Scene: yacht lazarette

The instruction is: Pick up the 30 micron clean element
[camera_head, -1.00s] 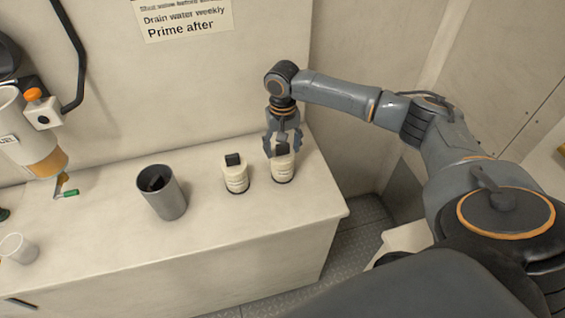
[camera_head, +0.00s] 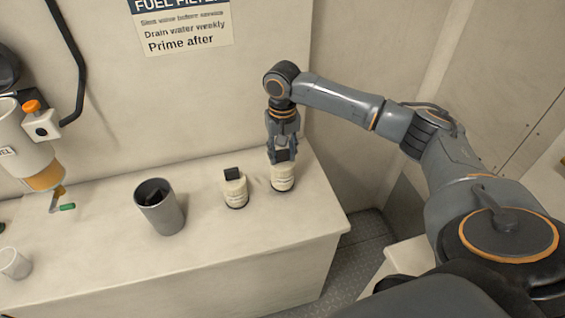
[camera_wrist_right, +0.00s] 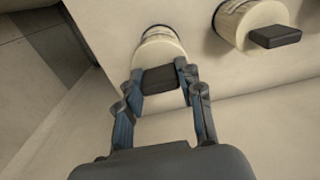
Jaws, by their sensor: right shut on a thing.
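Two cream filter elements with black top tabs stand on the white counter. I cannot read a micron figure on either. The right-hand element (camera_head: 283,180) is under my right gripper (camera_head: 283,157). In the right wrist view, the fingers of my right gripper (camera_wrist_right: 160,80) are shut on the black tab of this element (camera_wrist_right: 158,46), one finger on each side. It looks upright and at the counter surface; I cannot tell whether it is lifted. The other element (camera_head: 235,190) stands upright to its left and also shows in the right wrist view (camera_wrist_right: 240,22). My left gripper is not in view.
A grey canister (camera_head: 165,214) with something dark inside stands left of the elements. A white cup (camera_head: 14,264) is at far left. A filter housing (camera_head: 28,150) with a green-tipped lever (camera_head: 67,207) hangs at the wall.

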